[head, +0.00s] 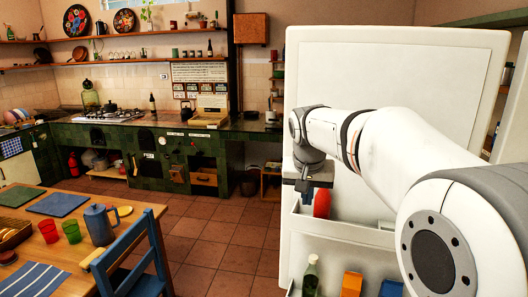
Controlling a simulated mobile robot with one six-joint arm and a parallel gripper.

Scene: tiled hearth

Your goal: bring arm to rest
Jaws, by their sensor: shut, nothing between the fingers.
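My arm reaches in from the right of the head view, its white links crossing in front of an open white door with shelves. My gripper (308,190) hangs at the arm's end, pointing down, just left of a red object on the door's upper shelf. The fingers look small and dark and show no gap between them. Nothing is held. I cannot tell whether the gripper touches the door shelf (345,228).
The open door (395,75) stands close behind the arm. Its lower shelf holds a green bottle (310,277) and an orange carton (351,284). A wooden table (70,262) with a blue chair (130,262) is at left. Tiled floor (215,262) lies clear between.

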